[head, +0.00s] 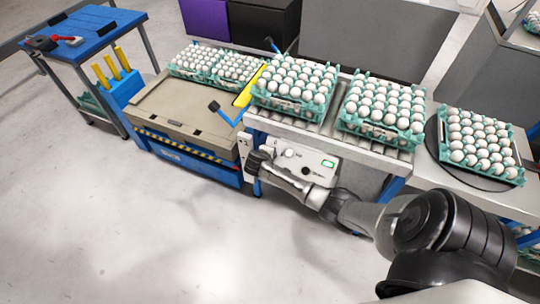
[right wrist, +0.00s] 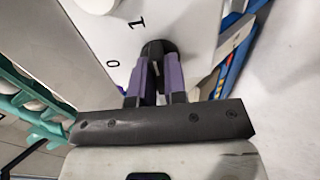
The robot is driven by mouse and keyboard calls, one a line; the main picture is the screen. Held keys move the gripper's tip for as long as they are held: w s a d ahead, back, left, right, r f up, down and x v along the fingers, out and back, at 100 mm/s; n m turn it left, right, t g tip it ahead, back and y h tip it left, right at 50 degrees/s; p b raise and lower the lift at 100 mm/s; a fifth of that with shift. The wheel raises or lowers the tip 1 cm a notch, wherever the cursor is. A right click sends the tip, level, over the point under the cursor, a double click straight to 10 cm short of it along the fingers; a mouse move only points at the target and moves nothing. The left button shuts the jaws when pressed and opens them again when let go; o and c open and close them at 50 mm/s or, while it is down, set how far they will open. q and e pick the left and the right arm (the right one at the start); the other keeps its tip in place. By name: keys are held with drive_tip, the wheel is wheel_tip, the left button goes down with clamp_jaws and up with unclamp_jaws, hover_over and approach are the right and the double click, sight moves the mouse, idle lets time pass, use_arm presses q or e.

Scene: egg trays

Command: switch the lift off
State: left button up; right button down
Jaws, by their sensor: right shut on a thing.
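A white control panel (head: 299,165) is fixed to the front of the conveyor in the head view. At its left end my right gripper (head: 262,161) reaches it from the right. In the right wrist view the fingers of my right gripper (right wrist: 158,85) are shut on a black rotary switch (right wrist: 158,47) beside printed marks 0 and 1. Which mark the switch points at cannot be told. The lift (head: 175,112), with a beige top, blue base and yellow-black striped edge, stands left of the conveyor. My left gripper is not in view.
Egg trays (head: 290,113) stand on the lift's far end, the roller conveyor (head: 335,125) and a round dark plate (head: 437,150). A blue cart (head: 85,30) with tools is at the far left. The floor in front is clear.

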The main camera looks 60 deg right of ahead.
drive_tip(key=shift+r+n+p, duration=0.15)
drive_tip(key=shift+n+p, duration=1.7)
drive_tip(key=shift+n, duration=0.15)
drive_tip(key=n+p, duration=0.2)
drive_tip(key=n, duration=0.1)
drive_tip(key=n+p, duration=0.2)
drive_tip(key=n, duration=0.1)
drive_tip(key=n+p, duration=0.1)
drive_tip(key=n, duration=0.3)
drive_tip(key=n+p, duration=0.1)
drive_tip(key=n, duration=0.2)
drive_tip(key=shift+n, duration=0.3)
drive_tip(key=c, duration=1.5)
unclamp_jaws()
drive_tip(key=o, duration=0.4)
drive_tip(key=shift+a+p, duration=0.1)
drive_tip(key=shift+p, duration=0.25)
drive_tip(key=p+v, duration=0.8)
drive_tip(key=shift+a+r, duration=0.2)
drive_tip(key=shift+a, duration=0.1)
